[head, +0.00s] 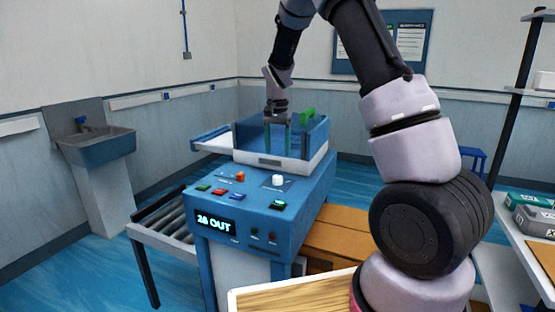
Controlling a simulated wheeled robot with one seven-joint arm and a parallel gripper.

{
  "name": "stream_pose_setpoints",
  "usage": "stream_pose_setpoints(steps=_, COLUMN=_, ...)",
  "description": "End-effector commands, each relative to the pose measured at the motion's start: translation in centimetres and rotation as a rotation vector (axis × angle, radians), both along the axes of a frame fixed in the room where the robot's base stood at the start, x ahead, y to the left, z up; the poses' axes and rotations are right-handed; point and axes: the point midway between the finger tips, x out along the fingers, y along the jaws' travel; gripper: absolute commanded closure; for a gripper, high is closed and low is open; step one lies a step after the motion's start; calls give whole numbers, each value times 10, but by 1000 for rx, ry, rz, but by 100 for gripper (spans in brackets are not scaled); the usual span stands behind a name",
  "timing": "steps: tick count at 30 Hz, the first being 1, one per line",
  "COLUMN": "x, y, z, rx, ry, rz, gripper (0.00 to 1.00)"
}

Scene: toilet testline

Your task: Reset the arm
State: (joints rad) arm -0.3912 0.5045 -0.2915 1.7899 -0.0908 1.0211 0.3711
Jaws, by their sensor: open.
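My arm rises at the right of the head view and bends over to the left, its end pointing down. My gripper (277,140) is open, its two greenish fingers apart with nothing seen between them. It hangs over or in front of the blue-walled tray (312,138) on top of the blue test machine (262,197); the exact depth is hard to tell. A bright green part (307,116) shows just right of the fingers.
The machine's panel has several coloured buttons and a display (214,224) reading "28 OUT". A roller conveyor (166,223) stands at left, a sink (96,147) at the wall. A wooden-topped surface (290,296) lies in front. A shelf with boxes (533,217) is at right.

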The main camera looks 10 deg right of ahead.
Motion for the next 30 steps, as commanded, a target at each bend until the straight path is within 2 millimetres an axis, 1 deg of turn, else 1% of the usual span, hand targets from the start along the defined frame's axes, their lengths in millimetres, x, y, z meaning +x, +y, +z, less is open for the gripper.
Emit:
stream_pose_setpoints(steps=3, x=0, y=0, z=5, rx=-1, ry=-1, rz=0, gripper=27)
stream_pose_setpoints(steps=11, x=0, y=0, z=6, rx=0, ry=0, rz=0, gripper=27)
stream_pose_setpoints(steps=14, x=-2, y=-2, z=12, rx=8, ry=-8, rz=0, gripper=27)
stream_pose_setpoints(steps=17, x=-12, y=-7, z=33, rx=33, ry=-34, rz=4, gripper=27)
stream_pose_setpoints(steps=20, x=-31, y=-15, z=68, rx=74, ry=-81, rz=17, gripper=27)
stream_pose_setpoints(steps=21, x=-41, y=-18, z=83, rx=92, ry=-104, rz=25, gripper=27)
stream_pose_setpoints(steps=23, x=-58, y=-24, z=105, rx=115, ry=-141, rz=38, gripper=27)
stream_pose_setpoints(steps=24, x=-70, y=-27, z=119, rx=128, ry=-166, rz=49, gripper=27)
stream_pose_setpoints(steps=26, x=-88, y=-32, z=138, rx=145, ry=-203, rz=65, gripper=27)
stream_pose_setpoints(steps=27, x=-101, y=-35, z=150, rx=155, ry=-230, rz=75, gripper=27)
stream_pose_setpoints(steps=29, x=-120, y=-39, z=165, rx=166, ry=-268, rz=93, gripper=27)
stream_pose_setpoints(steps=30, x=-134, y=-42, z=175, rx=172, ry=-296, rz=103, gripper=27)
